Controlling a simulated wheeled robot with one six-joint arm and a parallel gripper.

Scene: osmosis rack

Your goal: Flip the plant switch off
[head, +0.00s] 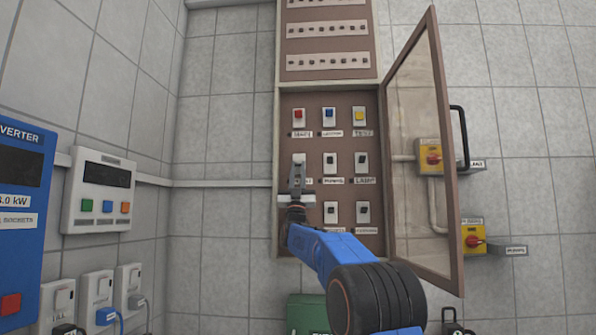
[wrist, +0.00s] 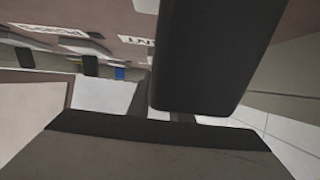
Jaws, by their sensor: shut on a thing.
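The open cabinet (head: 328,92) holds rows of small pale switches with labels beneath. My gripper (head: 298,172) is at the left switch of the middle row (head: 299,157), covering most of it and part of its label. The gripper is shut on this switch. In the wrist view, a partly hidden label (wrist: 138,40) ends in what looks like "NT", beside the dark upper finger (wrist: 210,55). The other finger (wrist: 160,150) fills the bottom. Whether the switch is on or off is hidden.
The cabinet's glazed door (head: 418,150) stands open at the right, close to my arm. Switches with red, blue and yellow parts (head: 329,116) line the row above. A blue inverter (head: 22,200) and a white button panel (head: 100,190) are at left.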

